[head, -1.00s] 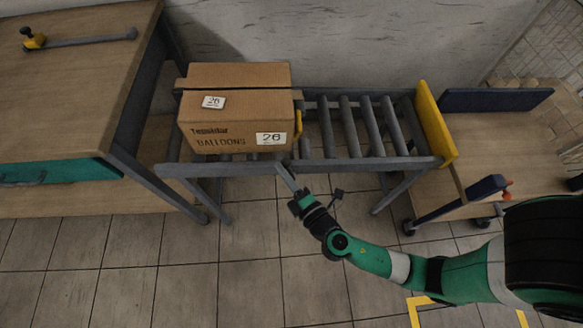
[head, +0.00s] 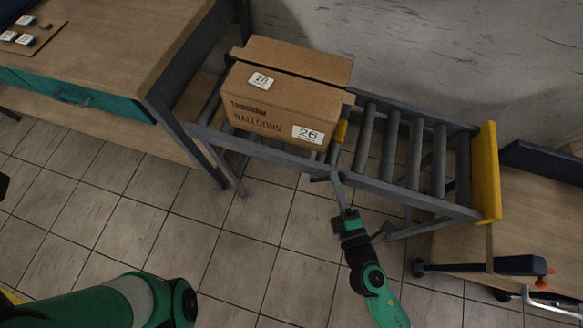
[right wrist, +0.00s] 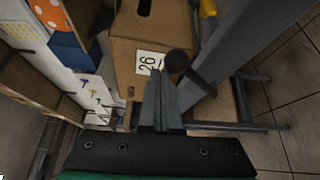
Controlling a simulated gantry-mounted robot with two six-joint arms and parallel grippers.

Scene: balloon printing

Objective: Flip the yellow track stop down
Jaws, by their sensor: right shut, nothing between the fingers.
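The yellow track stop (head: 340,131) shows as a small yellow piece at the right end of the cardboard box (head: 270,105) on the roller track (head: 400,190). The box partly hides it, and I cannot tell its exact tilt. A yellow part also shows at the top edge of the right wrist view (right wrist: 207,9). My right gripper (head: 336,177) is shut and empty at the track's front rail, below the stop. In the right wrist view its fingertips (right wrist: 159,76) are beside a dark round knob (right wrist: 178,62); contact is unclear. My left gripper is out of view.
A yellow end plate (head: 487,172) closes the track's right end. Bare rollers lie between it and the box. A wooden table (head: 110,45) stands at the left, and a cart (head: 540,230) at the right. The floor in front is clear.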

